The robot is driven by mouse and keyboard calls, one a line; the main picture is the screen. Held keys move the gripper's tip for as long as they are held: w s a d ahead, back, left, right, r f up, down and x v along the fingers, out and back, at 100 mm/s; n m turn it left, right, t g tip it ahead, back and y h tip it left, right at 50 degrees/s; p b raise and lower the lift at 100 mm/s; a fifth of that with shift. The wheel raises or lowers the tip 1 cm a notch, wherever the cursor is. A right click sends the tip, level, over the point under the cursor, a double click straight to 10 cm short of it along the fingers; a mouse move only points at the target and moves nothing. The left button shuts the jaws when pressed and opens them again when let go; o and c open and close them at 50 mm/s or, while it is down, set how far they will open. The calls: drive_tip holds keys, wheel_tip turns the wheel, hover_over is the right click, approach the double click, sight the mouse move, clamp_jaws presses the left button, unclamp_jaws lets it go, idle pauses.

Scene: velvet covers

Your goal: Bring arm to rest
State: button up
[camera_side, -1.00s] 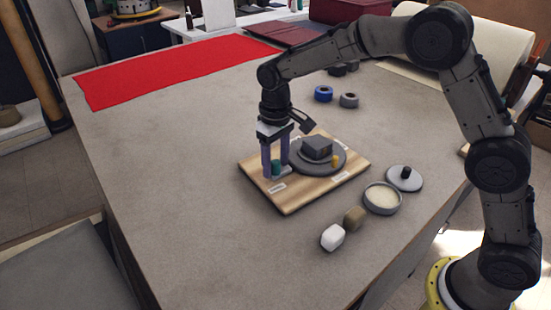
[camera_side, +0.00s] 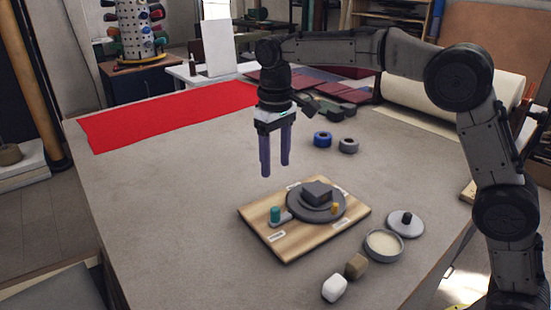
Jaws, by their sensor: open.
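My gripper (camera_side: 274,170) is open and empty, with its two purple fingers pointing down. It hangs in the air above and behind the wooden board (camera_side: 290,245), clear of everything on it. On the board stand a teal cylinder (camera_side: 275,214) on a small grey plate at the left, a round grey disc (camera_side: 303,211) with a dark grey block (camera_side: 317,192) on top, and a small yellow piece (camera_side: 335,208) at the disc's front right edge.
Right of the board lie a dish of pale contents (camera_side: 383,244) and a grey lid with a dark knob (camera_side: 406,223). A white block (camera_side: 335,288) and a brown block (camera_side: 356,266) sit in front. Blue (camera_side: 322,139) and grey (camera_side: 348,145) rolls lie behind. Red cloth (camera_side: 165,117) covers the back left; the left table is bare.

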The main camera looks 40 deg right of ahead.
drive_tip(key=s+d+r+m+t, duration=0.1)
drive_tip(key=s+d+r+t, duration=0.1)
drive_tip(key=s+d+r, duration=0.35)
drive_tip(key=s+d+r+t, duration=0.1)
drive_tip(key=s+d+r, duration=0.1)
drive_tip(key=s+r, duration=0.6)
drive_tip(key=s+d+f+t, duration=0.2)
drive_tip(key=s+d+f, duration=0.1)
drive_tip(key=s+f, duration=1.2)
drive_tip(key=shift+s+d+t, duration=0.15)
drive_tip(key=shift+s+t, duration=0.15)
drive_tip(key=shift+s, duration=0.85)
